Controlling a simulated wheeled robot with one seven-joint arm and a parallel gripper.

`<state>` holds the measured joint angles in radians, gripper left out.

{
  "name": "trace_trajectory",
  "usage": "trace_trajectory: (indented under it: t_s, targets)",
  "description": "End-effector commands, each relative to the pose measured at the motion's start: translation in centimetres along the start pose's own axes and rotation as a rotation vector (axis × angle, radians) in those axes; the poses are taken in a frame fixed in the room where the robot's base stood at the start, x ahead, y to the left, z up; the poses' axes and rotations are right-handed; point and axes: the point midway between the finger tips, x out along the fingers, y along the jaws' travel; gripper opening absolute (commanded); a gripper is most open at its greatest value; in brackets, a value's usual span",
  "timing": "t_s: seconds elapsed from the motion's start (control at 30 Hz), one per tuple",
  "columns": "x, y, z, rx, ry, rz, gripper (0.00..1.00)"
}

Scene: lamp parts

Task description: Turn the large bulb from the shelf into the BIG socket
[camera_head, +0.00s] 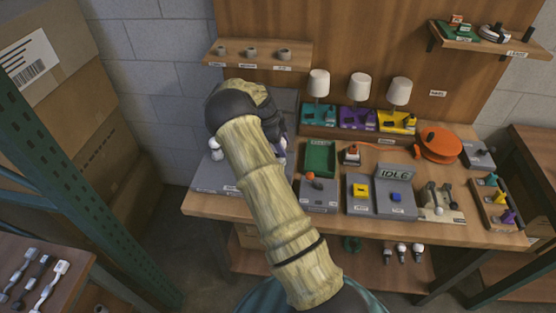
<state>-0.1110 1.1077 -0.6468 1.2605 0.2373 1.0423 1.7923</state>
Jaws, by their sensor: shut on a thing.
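My arm reaches from the bottom up and left across the view. Its bent wrist hides my gripper and whatever lies between its jaws. Under and behind the wrist is a grey box (212,178) at the left end of the bench. A white rounded piece, perhaps a bulb (216,155), shows at the box's left part. The rest of the box top is covered by my arm, and I cannot make out the BIG socket. Three small bulb-like pieces with pale ends (401,250) are on the shelf under the bench.
The bench (450,232) carries a green tray (320,158), a grey unit with a display (395,190), three white-shaded lamps (360,88) and an orange reel (438,145). Wall shelves (260,58) hang above. A green rack post (75,185) and cartons stand at left.

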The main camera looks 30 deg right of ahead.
Motion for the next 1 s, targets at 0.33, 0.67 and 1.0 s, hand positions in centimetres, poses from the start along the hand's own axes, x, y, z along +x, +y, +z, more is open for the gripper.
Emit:
trace_trajectory:
  t_s: [0.33,0.67,1.0]
  targets:
    - [-0.4,-0.1,0.2,0.146,-0.006,0.05,0.34]
    - [-0.2,0.1,0.2,0.133,-0.004,0.05,0.75]
    - [-1.9,-0.3,-0.3,0.141,-0.005,0.051,0.75]
